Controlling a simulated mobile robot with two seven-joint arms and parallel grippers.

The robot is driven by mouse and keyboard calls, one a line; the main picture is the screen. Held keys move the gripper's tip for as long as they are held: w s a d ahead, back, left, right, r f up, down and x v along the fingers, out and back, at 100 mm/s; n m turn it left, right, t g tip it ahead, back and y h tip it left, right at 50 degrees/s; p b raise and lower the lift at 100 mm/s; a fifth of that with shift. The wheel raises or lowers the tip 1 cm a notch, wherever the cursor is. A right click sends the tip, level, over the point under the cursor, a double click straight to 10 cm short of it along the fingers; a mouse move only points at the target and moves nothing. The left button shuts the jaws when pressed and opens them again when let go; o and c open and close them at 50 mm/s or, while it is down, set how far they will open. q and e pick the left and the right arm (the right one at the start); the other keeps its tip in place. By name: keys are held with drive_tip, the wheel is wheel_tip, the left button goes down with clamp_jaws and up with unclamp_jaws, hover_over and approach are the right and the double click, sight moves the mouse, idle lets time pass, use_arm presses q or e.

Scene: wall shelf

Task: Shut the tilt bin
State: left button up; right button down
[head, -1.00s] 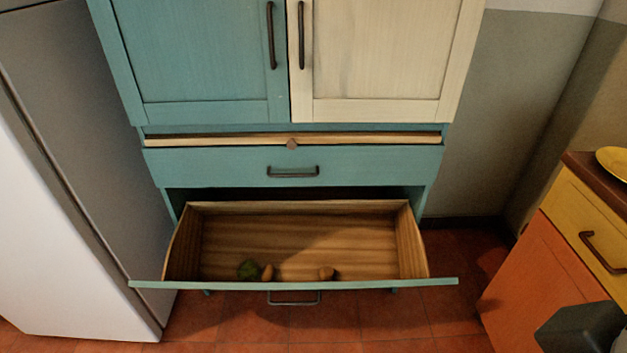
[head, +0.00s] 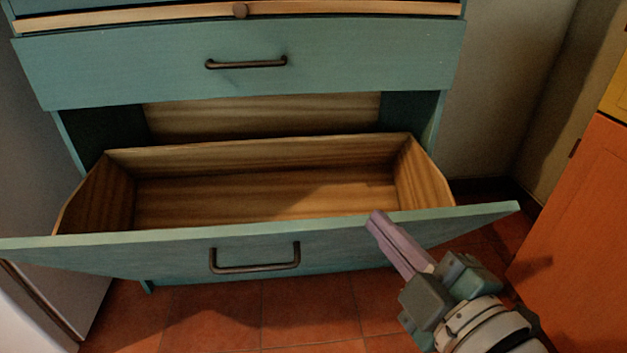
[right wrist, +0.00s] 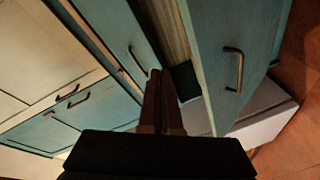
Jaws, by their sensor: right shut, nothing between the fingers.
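The tilt bin (head: 340,238) at the bottom of the cabinet is tipped open toward me in the head view. Its teal front leans outward, and its wooden inside shows with no items visible. Its dark handle (head: 254,258) is on the front. My right gripper (head: 376,218) is shut and empty, its fingertips overlapping the right part of the bin front in the picture; I cannot tell if they touch it. In the right wrist view, the shut fingers (right wrist: 160,75) point toward the cabinet, and the bin front (right wrist: 222,75) with its handle is to their right. My left gripper is not in view.
A closed teal drawer (head: 130,65) with a handle sits above the bin. A pale fridge (head: 30,150) stands close on the left. An orange cabinet (head: 575,220) stands on the right. Red tiled floor (head: 310,310) lies clear in front of the bin.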

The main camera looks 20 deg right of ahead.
drive_tip(key=s+d+f+n+t+h+b, duration=0.1)
drive_tip(key=s+f+n+t+h+b, duration=0.15)
drive_tip(key=f+b, duration=0.7)
drive_tip(key=s+d+f+n+t+h+b, duration=0.15)
drive_tip(key=s+f+t+h+b, duration=0.25)
drive_tip(key=f+b, duration=0.5)
use_arm(q)
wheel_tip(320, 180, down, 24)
drive_tip(key=b, duration=0.2)
use_arm(e)
drive_tip(key=x, duration=1.4)
drive_tip(key=shift+d+r+m, duration=0.15)
drive_tip(key=shift+r+m, duration=0.25)
drive_tip(key=shift+r, duration=0.1)
drive_tip(key=shift+r, duration=0.1)
